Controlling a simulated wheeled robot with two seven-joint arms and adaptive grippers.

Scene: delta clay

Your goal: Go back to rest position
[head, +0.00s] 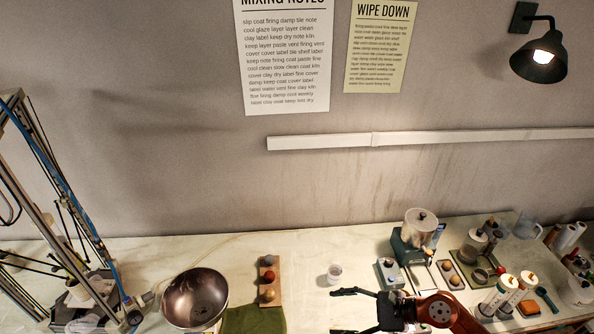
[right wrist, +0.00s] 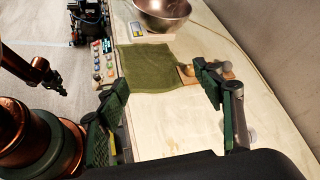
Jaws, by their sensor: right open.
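My right gripper (head: 338,311) reaches in from the lower right of the head view, over the pale worktop. Its dark fingers are spread and nothing is between them. In the right wrist view the open green-grey fingers (right wrist: 160,82) frame bare worktop, with a green cloth beyond. My left gripper (right wrist: 59,88) shows small and dark at the left of the right wrist view, away from the table, and it looks empty. Whether its fingers are apart is too small to tell. The left arm is not in the head view.
A copper bowl (head: 192,298), a green cloth (head: 258,320) and a wooden board with several balls (head: 269,281) lie left of the right gripper. A dispenser (head: 418,232), jars and tools crowd the right. A metal frame (head: 60,190) stands left.

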